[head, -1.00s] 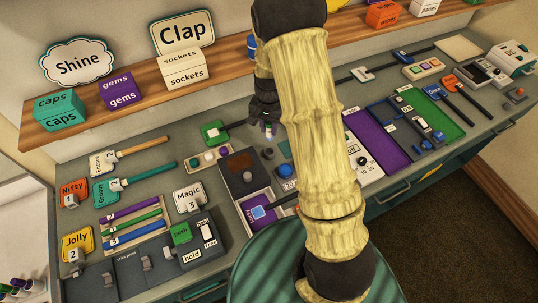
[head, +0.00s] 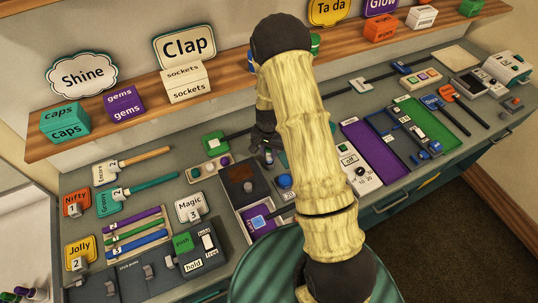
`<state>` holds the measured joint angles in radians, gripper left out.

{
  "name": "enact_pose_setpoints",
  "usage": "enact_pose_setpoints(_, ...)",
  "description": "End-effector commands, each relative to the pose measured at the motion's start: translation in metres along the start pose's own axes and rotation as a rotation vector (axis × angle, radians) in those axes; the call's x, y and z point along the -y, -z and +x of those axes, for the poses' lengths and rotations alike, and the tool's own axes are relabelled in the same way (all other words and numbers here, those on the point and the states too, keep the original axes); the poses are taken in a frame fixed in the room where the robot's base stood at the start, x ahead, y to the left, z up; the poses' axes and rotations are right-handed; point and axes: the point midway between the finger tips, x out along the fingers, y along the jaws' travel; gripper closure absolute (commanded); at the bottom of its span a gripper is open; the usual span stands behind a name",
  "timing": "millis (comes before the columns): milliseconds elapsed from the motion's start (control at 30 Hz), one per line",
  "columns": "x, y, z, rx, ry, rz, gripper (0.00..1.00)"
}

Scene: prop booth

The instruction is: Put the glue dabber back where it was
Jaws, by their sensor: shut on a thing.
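My gripper (head: 266,148), dark and small in the head view, is shut on a slim item, taken to be the glue dabber (head: 269,157). Only a short pale and bluish part of it shows below the fingers. It is held over the bench, beside a dark box with a brown patch (head: 238,172) and near a blue round piece (head: 284,181). I cannot tell whether its lower end touches anything. My arm hides part of the bench to the right of the gripper.
A small tray with round pieces (head: 209,171) and a green block (head: 214,143) stand to the left. A purple-lined bin (head: 262,219) lies in front. A white dial box (head: 358,168) stands right of my arm. The shelf (head: 140,117) with boxes and signs runs behind.

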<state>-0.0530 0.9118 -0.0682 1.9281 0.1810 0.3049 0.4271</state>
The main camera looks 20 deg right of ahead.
Motion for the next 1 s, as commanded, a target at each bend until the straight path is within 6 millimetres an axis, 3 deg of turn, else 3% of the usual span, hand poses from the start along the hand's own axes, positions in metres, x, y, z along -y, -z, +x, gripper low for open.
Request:
enact_pose_setpoints(233, -0.001, 0.0, 0.026, 0.001, -0.001, 0.001, 1.0)
enact_pose_setpoints(633, -0.001, 0.0, 0.032, 0.001, -0.001, 0.002, 1.0)
enact_pose_setpoints(667, -0.001, 0.0, 0.031, 0.0, 0.0, 0.002, 0.73)
enact_pose_setpoints(767, -0.001, 0.0, 0.031, 0.001, -0.001, 0.002, 0.55)
enact_pose_setpoints(1000, 0.0, 0.0, 0.03, 0.001, 0.0, 0.0, 0.55)
